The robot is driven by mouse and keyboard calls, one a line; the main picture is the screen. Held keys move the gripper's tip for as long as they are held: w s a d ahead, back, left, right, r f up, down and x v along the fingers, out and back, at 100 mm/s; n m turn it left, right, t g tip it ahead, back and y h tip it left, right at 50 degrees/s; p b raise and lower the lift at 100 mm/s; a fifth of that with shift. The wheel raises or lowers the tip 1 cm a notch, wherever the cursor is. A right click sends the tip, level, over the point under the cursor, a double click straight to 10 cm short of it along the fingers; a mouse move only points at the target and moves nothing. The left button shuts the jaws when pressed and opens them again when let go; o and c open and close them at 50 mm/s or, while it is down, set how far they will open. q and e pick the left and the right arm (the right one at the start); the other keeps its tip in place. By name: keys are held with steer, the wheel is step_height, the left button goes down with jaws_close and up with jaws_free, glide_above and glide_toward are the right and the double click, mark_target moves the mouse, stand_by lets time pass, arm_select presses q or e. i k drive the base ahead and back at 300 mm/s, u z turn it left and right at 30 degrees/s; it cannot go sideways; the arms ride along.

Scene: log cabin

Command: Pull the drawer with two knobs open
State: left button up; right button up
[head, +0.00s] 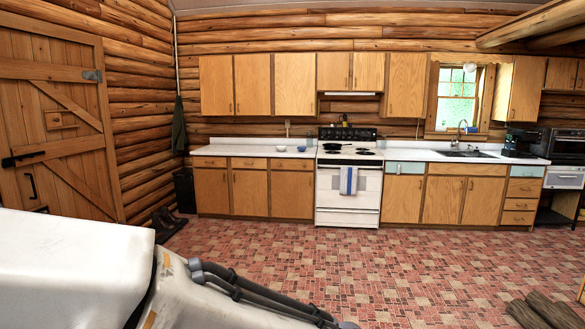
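Several drawer fronts run along the kitchen cabinets at the back wall. Left of the stove are three wooden ones, a left drawer (210,162), a middle drawer (249,163) and a right drawer (290,164). Right of the stove are a pale blue front (405,168), a wide wooden front (467,170) and a stack of small drawers (520,204). All look shut. Knobs are too small to tell which drawer has two. Neither of my grippers is in view; only a part of my own arm shows at lower left.
The stove (349,190) stands between the cabinets, with a towel (349,181) on its front. Boots (166,222) and a dark bin (185,191) are by the left wall. Logs (545,311) lie at lower right. The tiled floor (390,265) between is clear.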

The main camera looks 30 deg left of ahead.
mark_target(286, 163)
steer(key=u, duration=0.05)
steer(key=i, duration=0.7)
steer(key=u, duration=0.35)
steer(key=i, duration=2)
steer(key=u, duration=0.5)
steer(key=i, duration=1.95)
steer(key=u, duration=0.25)
steer(key=i, duration=3)
